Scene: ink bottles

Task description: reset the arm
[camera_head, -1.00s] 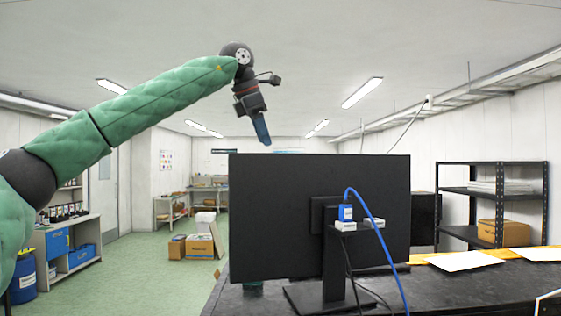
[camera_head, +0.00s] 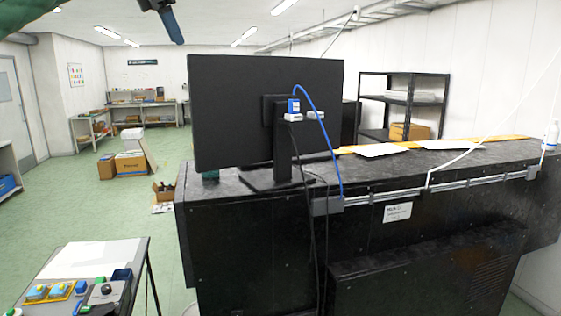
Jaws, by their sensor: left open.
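My left gripper (camera_head: 172,25) shows at the top edge, left of centre, with its dark blue fingers pointing down. It is open, and nothing shows between its fingers. It hangs in the air, up and to the left of the monitor (camera_head: 225,110) in the picture, and apart from it. The rest of my left arm is mostly cut off by the top edge. My right gripper is not in view.
The black monitor stands on a long black bench (camera_head: 255,220), with a blue cable (camera_head: 325,130) behind it. A small table (camera_head: 95,262) with coloured items is at lower left. A white bottle (camera_head: 552,135) stands far right. Green floor (camera_head: 60,210) is open at left.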

